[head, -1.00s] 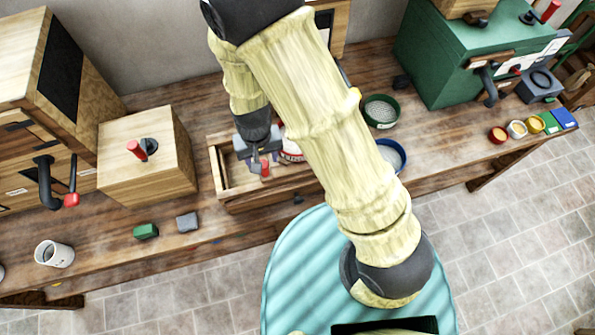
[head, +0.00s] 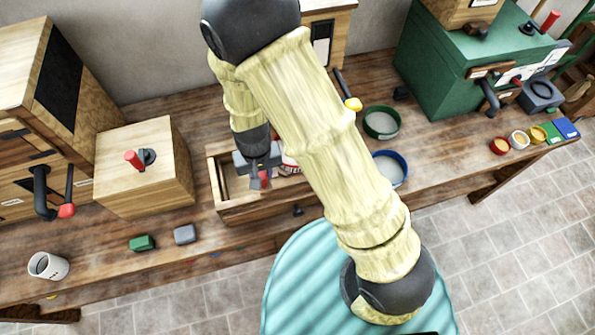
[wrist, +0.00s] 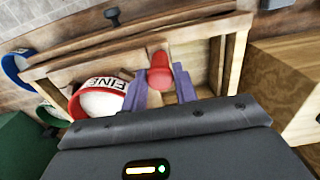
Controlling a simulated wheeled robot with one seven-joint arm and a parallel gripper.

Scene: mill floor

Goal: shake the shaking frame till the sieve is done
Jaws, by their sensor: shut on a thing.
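The shaking frame (head: 250,210) is an open wooden box on the bench, left of the middle in the head view; its rail also shows in the wrist view (wrist: 185,32). My gripper (head: 259,178) is over it, with its fingers shut on a red handle (wrist: 160,72) on the frame. A sieve (wrist: 97,103) with a white side, a red rim and the letters "FINE" sits inside the frame, beside the fingers. My arm covers most of it in the head view. The sieve's contents cannot be made out.
A green-rimmed sieve (head: 382,123) and a blue-rimmed sieve (head: 391,168) stand to the right. A wooden box with a red-handled crank (head: 145,178) is close on the left. A green machine (head: 450,75) stands at the back right. A white mug (head: 47,266) is at far left.

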